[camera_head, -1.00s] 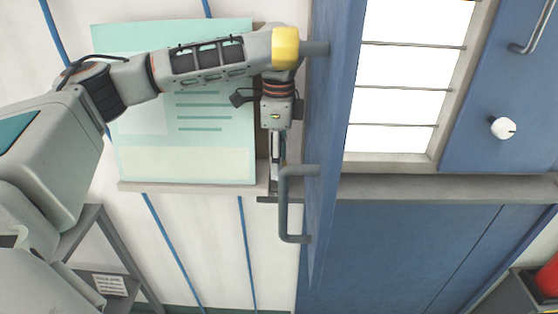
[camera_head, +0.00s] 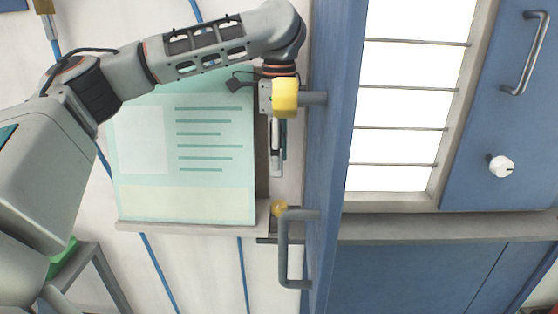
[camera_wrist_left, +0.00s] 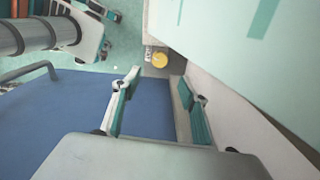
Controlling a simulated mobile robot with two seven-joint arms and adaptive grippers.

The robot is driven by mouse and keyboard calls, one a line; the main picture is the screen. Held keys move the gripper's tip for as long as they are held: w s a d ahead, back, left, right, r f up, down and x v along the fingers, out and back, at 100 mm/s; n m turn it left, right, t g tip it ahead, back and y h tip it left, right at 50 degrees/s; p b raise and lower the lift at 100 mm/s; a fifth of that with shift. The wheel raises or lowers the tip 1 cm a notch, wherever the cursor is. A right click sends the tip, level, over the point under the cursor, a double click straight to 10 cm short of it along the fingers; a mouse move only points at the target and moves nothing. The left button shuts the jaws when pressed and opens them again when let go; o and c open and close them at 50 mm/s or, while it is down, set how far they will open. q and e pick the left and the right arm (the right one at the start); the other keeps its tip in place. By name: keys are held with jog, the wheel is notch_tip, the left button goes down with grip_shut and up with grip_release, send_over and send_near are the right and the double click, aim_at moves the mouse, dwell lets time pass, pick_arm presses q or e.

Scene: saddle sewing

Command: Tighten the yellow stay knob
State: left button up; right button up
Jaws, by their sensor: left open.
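A yellow cylindrical knob (camera_head: 285,98) sits on a grey shaft that sticks out left from the blue door panel (camera_head: 335,130). A smaller round yellow knob (camera_head: 279,207) shows lower, partly behind the grey door handle (camera_head: 285,250). I cannot tell for certain which is the stay knob. My left gripper (camera_head: 276,172) points down, apart from and above the lower knob; the upper knob partly covers its wrist. In the left wrist view a yellow knob (camera_wrist_left: 159,61) lies beyond and roughly between the fingertips (camera_wrist_left: 157,80). The left gripper is open and empty. My right gripper is out of view.
A pale green board (camera_head: 180,150) on a ledge stands just left of the gripper. The blue door panel stands close on its right, leaving a narrow gap. A lit window (camera_head: 405,100) and a blue cabinet with a white knob (camera_head: 501,166) are further right.

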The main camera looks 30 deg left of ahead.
pick_arm(q)
jog(key=n, duration=0.6)
send_over(279, 204)
notch_tip(279, 204, down, 4)
jog(key=shift+f, duration=4)
jog(key=c, duration=1.1)
